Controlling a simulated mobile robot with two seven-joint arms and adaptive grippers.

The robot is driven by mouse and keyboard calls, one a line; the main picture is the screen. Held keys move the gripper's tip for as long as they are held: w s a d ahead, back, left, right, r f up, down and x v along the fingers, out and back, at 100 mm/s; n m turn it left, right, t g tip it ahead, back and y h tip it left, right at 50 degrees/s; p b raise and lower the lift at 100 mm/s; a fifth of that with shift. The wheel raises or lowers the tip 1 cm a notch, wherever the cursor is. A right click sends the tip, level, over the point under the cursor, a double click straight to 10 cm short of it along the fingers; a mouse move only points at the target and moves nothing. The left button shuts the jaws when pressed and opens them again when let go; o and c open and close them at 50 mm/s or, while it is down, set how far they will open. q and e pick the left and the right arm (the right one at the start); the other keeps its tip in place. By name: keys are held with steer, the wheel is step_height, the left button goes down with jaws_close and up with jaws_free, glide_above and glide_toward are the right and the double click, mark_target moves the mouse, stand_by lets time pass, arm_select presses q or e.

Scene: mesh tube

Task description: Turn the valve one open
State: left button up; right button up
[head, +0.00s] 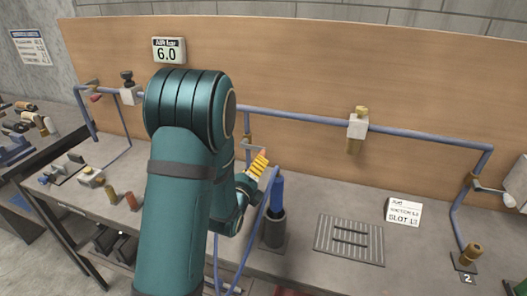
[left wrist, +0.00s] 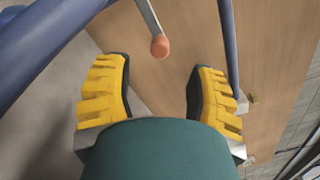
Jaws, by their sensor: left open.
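A valve lever (left wrist: 148,18) with an orange rounded tip (left wrist: 160,46) shows at the top of the left wrist view. In the head view the lever (head: 249,146) sits by a short vertical pipe below the long blue pipe. My left gripper (head: 259,164) is at the lever, its yellow fingers partly hidden by my arm. In the left wrist view my left gripper (left wrist: 162,75) is open, with the orange tip between and just beyond the fingertips. No contact shows. I cannot read a number on this valve. My right gripper is not in view.
A blue pipe (head: 300,117) runs along the wooden board (head: 300,65). A gauge (head: 169,50) reads 6.0. A blue tool in a dark holder (head: 274,230) and a hose stand close to my gripper. A slotted plate (head: 349,239) and a card (head: 404,211) lie right.

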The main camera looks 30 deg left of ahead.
mark_target(263, 152)
arm_select(q)
steer(key=x, duration=0.9)
